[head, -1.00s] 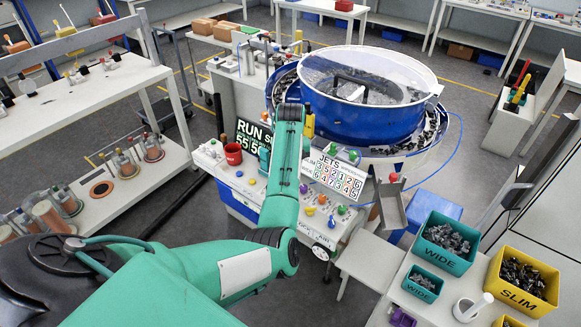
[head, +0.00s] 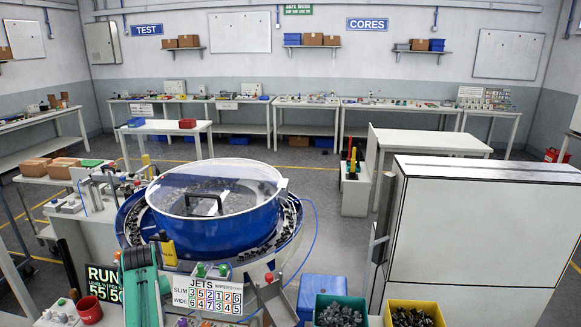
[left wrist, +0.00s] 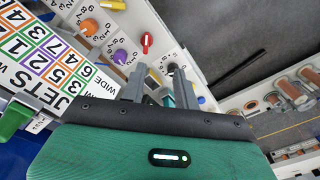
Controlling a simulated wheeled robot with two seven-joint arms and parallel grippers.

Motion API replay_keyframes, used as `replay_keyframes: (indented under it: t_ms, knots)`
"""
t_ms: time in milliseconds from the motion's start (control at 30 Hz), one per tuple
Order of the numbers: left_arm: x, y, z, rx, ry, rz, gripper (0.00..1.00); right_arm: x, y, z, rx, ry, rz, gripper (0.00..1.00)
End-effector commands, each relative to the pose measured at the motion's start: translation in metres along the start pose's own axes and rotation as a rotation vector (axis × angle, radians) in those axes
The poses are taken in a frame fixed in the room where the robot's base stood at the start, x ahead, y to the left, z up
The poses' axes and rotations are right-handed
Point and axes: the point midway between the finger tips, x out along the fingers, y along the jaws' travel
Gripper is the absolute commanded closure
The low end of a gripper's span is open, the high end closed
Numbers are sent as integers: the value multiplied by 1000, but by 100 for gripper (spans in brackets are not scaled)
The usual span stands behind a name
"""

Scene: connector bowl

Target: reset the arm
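My left arm (head: 142,298) shows as a green link at the bottom left of the head view, in front of the blue feeder bowl (head: 217,222). Its fingertips are not discernible there. In the left wrist view my left gripper (left wrist: 157,78) has its two grey fingers apart with no object held between them. It is over a control panel (left wrist: 112,45) with orange, purple, red and dark knobs. I cannot tell whether the fingers touch the panel. My right arm and gripper are in no view.
The JETS sign (head: 207,295), a red mug (head: 89,309) and a metal chute (head: 275,301) are near the bowl. A green bin (head: 340,301) and a yellow bin (head: 414,306) stand at bottom right. A large white cabinet (head: 478,240) fills the right.

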Motion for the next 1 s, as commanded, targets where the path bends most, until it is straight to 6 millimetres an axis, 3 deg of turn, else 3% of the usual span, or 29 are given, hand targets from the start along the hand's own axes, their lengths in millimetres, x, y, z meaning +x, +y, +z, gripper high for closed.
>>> replay_keyframes:
  t_ms: [33, 200, 500, 767, 1000]
  knots:
    - [13, -12, 10, 14, 20, -21, 69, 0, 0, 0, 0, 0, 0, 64]
    - [38, -40, 46, 91, 101, -67, 69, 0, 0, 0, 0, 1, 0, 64]
    - [65, -69, 130, 289, 211, -101, 69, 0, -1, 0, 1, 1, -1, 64]
    - [69, -80, 224, 499, 267, -64, 69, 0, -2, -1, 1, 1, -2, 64]
    - [57, -84, 309, 668, 281, 17, 69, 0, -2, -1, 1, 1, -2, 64]
